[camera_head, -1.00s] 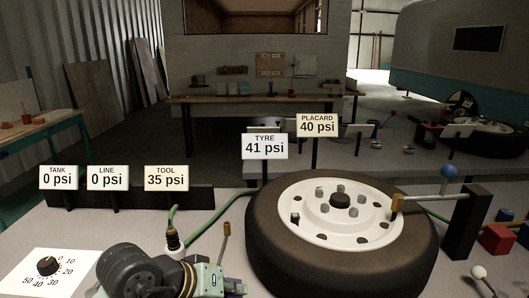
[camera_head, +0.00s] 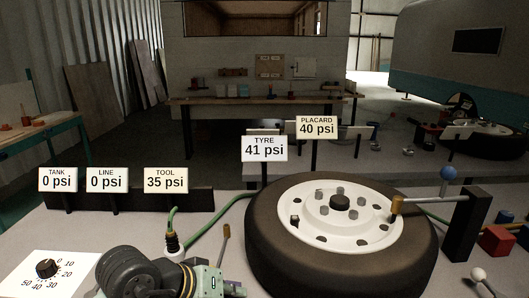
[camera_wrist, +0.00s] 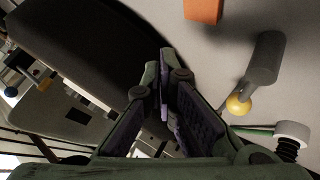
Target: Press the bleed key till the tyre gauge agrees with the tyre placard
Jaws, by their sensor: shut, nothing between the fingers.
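The tyre gauge sign (camera_head: 264,148) reads 41 psi in the head view. The tyre placard (camera_head: 317,127) behind it reads 40 psi. The tyre (camera_head: 270,240) lies flat on the bench around a white wheel, with a brass fitting (camera_head: 397,204) at its right side. The tyre also shows as a dark curve in the wrist view (camera_wrist: 85,40). My gripper (camera_wrist: 162,78) is shut and empty in the wrist view, in front of the tyre's edge. In the head view my arm shows at the bottom, left of the tyre. I cannot tell which part is the bleed key.
Signs for tank (camera_head: 58,180), line (camera_head: 107,180) and tool (camera_head: 166,180) read 0, 0 and 35 psi. A dial (camera_head: 46,268) is front left. A black post (camera_head: 462,225), blue ball (camera_head: 450,175) and red block (camera_head: 496,240) stand right. A yellow-ended grey rod (camera_wrist: 264,60) shows in the wrist view.

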